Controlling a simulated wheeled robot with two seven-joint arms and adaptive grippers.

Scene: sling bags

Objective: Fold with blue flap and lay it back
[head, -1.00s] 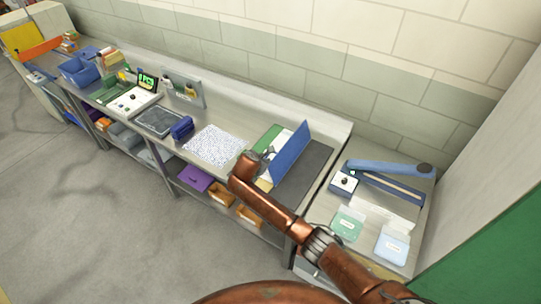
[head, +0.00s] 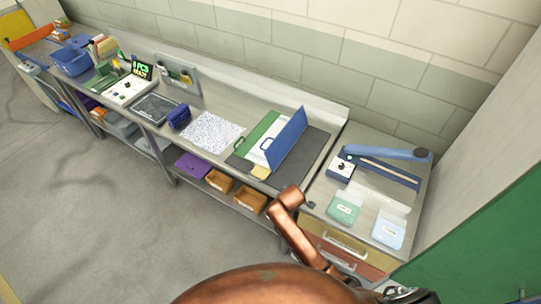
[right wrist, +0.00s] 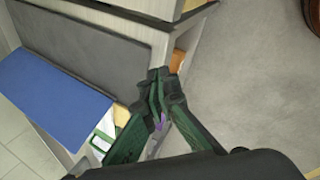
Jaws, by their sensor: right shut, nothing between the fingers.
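The blue flap (head: 287,136) stands up steeply from the bag on the dark mat (head: 308,160), with a white panel (head: 258,150) and a green panel (head: 257,130) to its left. My right gripper (right wrist: 158,78) is shut and empty, apart from the flap, off the front edge of the table. My left gripper is not in view.
A white speckled sheet (head: 212,131) and a dark blue pouch (head: 179,116) lie left of the mat. The side table at right holds a long blue tool (head: 385,151), a green packet (head: 343,209) and a pale blue packet (head: 388,229). Orange bins (head: 250,201) sit below.

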